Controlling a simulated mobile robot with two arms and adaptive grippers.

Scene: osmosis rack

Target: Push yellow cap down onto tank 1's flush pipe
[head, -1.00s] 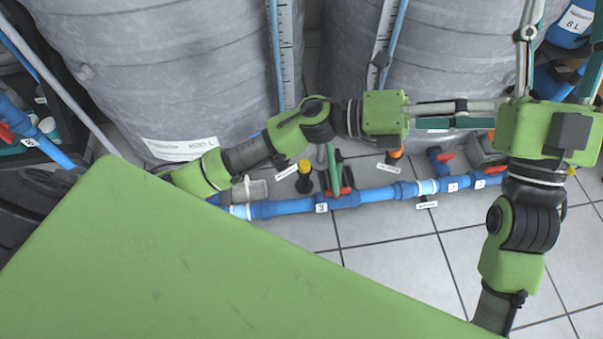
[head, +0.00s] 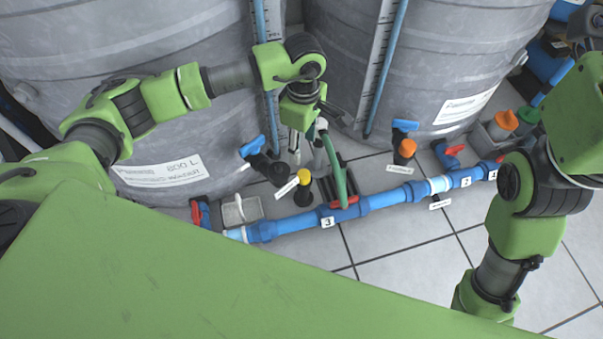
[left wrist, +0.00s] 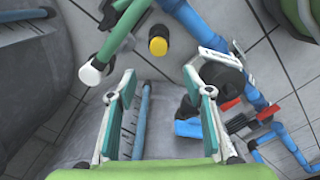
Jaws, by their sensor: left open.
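The yellow cap (head: 304,177) sits on top of a short black upright pipe (head: 303,194) near the floor, in front of the left grey tank (head: 120,70). How far down it sits I cannot tell. My left gripper (head: 307,135) points down above and behind the cap in the head view, open and apart from it. In the left wrist view the yellow cap (left wrist: 158,46) shows beyond my left gripper's fingertips (left wrist: 160,80), near the middle, with nothing between the fingers.
A blue pipe (head: 385,198) with red valves runs along the floor. A green hose (head: 335,170) stands close right of the cap. A blue-handled valve (head: 253,146) is left of it. An orange cap (head: 407,148) is further right. Tiled floor (head: 400,260) in front is clear.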

